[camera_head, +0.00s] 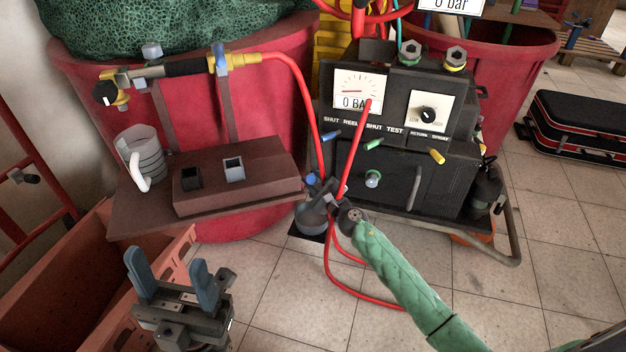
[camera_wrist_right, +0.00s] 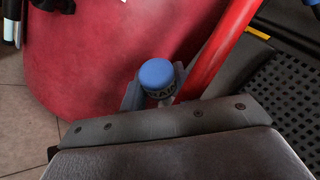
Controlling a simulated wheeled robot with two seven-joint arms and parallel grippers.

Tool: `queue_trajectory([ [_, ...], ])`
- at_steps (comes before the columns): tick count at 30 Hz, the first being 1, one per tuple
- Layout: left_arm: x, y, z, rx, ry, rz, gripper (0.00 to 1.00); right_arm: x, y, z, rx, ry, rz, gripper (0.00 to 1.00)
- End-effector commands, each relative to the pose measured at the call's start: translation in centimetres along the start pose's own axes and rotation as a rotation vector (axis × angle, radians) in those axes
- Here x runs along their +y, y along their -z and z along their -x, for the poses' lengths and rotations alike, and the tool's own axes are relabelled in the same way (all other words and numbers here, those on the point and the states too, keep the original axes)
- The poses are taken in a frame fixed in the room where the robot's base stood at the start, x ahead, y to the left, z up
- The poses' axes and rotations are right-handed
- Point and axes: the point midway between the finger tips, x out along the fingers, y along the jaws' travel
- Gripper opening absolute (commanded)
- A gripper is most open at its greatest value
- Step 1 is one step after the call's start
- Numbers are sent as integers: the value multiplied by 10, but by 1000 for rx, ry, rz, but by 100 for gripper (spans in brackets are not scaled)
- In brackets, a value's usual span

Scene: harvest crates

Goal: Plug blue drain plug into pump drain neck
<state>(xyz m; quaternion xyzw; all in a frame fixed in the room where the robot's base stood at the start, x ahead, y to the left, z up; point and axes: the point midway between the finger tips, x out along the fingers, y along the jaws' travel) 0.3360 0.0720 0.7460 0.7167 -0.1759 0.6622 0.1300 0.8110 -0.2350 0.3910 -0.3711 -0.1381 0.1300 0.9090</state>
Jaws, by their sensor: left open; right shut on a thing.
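The blue drain plug (camera_wrist_right: 157,75) shows in the right wrist view between the fingers of my right gripper (camera_wrist_right: 150,92), which is shut on it. Lettering on its dark collar is partly legible. In the head view the plug (camera_head: 311,180) is a small blue cap at the tip of my right gripper (camera_head: 319,187), just left of the black pump (camera_head: 420,185). A pale round fitting (camera_head: 373,179) on the pump's lower front may be the drain neck; plug and fitting are apart. My left gripper (camera_head: 170,268) is open and empty at the lower left.
A red hose (camera_head: 300,100) runs down close beside my right gripper. A brown shelf (camera_head: 130,212) with a measuring jug (camera_head: 142,160) and a socket block (camera_head: 240,185) stands left. An orange crate (camera_head: 50,270) is below it.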

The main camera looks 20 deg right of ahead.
Motion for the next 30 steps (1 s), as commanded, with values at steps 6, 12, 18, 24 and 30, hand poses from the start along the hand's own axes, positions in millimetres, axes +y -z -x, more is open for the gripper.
queue_trajectory([
  [6,0,0,2,0,0,0,56,0,0,0,0,0,1,8],
  [12,0,0,2,0,0,0,56,0,0,0,0,0,0,8],
  [18,0,-1,3,2,0,-1,56,0,1,0,0,0,0,8],
  [24,0,-1,6,1,0,0,56,1,5,-2,0,0,0,8],
  [30,0,-1,10,0,0,0,56,1,9,-3,0,0,0,8],
])
